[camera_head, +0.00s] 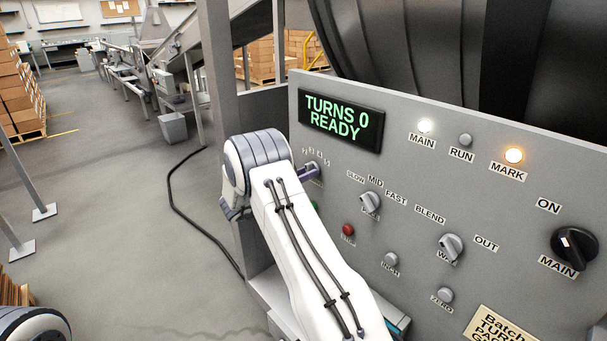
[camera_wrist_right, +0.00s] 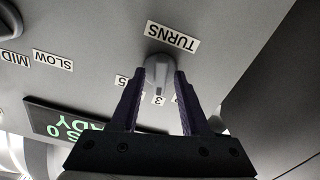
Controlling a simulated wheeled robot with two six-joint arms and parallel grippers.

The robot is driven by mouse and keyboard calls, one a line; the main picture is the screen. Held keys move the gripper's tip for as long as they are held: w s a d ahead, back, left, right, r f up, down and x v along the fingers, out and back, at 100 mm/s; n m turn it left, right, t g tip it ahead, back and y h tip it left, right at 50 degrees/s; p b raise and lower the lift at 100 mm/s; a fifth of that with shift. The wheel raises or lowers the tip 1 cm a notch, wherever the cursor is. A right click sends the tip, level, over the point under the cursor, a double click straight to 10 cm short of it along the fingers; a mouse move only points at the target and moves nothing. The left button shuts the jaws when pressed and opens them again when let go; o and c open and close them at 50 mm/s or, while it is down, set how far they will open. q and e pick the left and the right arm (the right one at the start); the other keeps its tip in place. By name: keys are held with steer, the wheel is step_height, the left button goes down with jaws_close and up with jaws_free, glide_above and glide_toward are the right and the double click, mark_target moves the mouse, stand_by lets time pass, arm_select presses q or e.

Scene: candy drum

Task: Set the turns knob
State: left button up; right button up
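The turns knob (camera_wrist_right: 158,70) is a grey knob under a TURNS label (camera_wrist_right: 172,37), which reads upside down in the right wrist view. My right gripper (camera_wrist_right: 160,76) has one dark finger on each side of the knob, with its tips close against it. Small number labels lie around the knob, and a 3 (camera_wrist_right: 158,99) shows between the fingers. The display (camera_head: 341,121) reads TURNS 0 READY. My left gripper is out of view.
The grey panel (camera_head: 400,115) also carries a speed knob (camera_head: 371,202), a red button (camera_head: 348,229), a blend/out knob (camera_head: 451,247) and a black main switch (camera_head: 575,246). The MAIN and MARK lamps are lit. A dark drum (camera_head: 430,45) stands behind. Open floor lies left.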

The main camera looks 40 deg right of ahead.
jaws_close()
steer(key=shift+n+p, duration=2.15)
steer(key=shift+n, duration=0.75)
steer(key=shift+o, duration=1.2)
jaws_free()
steer(key=shift+a, duration=0.1)
